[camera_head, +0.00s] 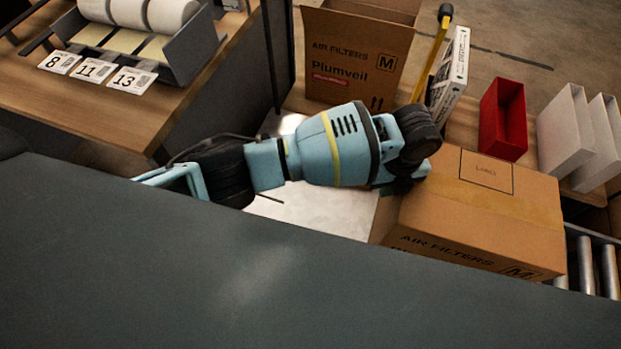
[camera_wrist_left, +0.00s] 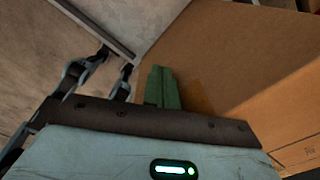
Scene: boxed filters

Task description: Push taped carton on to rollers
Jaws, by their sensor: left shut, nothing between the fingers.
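The taped carton (camera_head: 500,205), brown and marked AIR FILTERS M, sits closed at the right in the head view, a strip of tape along its top. Its right end is beside the metal rollers (camera_head: 598,268) and appears to reach over their near part. My left gripper (camera_head: 408,182) is at the carton's left end, its fingers mostly hidden by the wrist. In the left wrist view the green fingers (camera_wrist_left: 163,88) are together, with nothing between them, against or very near the carton's brown side (camera_wrist_left: 235,60). I cannot tell whether they touch. My right gripper is not in view.
An open Plumveil carton (camera_head: 350,60) stands behind my left arm. A red bin (camera_head: 503,120) and white bins (camera_head: 568,135) stand behind the taped carton. A label holder (camera_head: 150,45) is on the wooden bench at upper left. A pale surface (camera_head: 320,208) lies bare left of the carton.

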